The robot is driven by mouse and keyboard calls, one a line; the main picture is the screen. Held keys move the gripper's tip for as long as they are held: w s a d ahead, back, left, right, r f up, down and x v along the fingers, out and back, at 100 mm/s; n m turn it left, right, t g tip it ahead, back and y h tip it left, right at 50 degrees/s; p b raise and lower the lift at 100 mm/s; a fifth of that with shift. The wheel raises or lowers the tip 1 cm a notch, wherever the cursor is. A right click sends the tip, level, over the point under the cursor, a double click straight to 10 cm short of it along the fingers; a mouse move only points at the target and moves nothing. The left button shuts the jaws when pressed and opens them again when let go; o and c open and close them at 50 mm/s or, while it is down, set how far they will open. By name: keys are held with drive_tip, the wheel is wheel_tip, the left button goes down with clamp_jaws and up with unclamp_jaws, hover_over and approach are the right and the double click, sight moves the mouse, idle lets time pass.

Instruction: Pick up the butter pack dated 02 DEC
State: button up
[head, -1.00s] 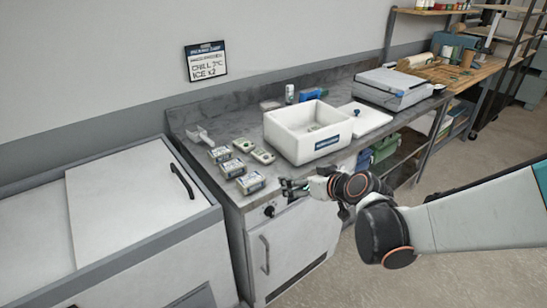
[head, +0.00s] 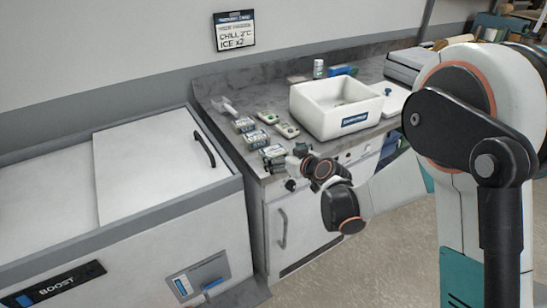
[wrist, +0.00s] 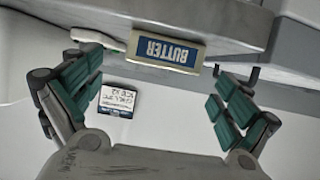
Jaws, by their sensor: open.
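Several small butter packs lie on the grey counter, with packs at the back (head: 244,125), in the middle (head: 256,140) and at the front (head: 272,153). My gripper (head: 288,162) is at the counter's front edge, beside the front pack and partly overlapping it in the head view. In the wrist view, my gripper (wrist: 160,78) is open, and a butter pack (wrist: 165,51) with an upside-down blue BUTTER label shows ahead between the fingertips. The fingers look apart from it. I cannot read a date on any pack.
White-and-green items (head: 288,130) lie right of the packs. A white bin (head: 335,110) stands behind to the right. A chest freezer (head: 160,175) adjoins the counter (head: 225,105) on the left. A sign (head: 234,31) hangs on the wall.

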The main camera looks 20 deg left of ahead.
sight(275, 151)
drive_tip(key=shift+b+x, duration=1.25)
drive_tip(key=shift+x, duration=1.7)
drive_tip(key=shift+s+r, duration=0.1)
drive_tip(key=shift+s, duration=0.05)
drive_tip(key=c, duration=1.3)
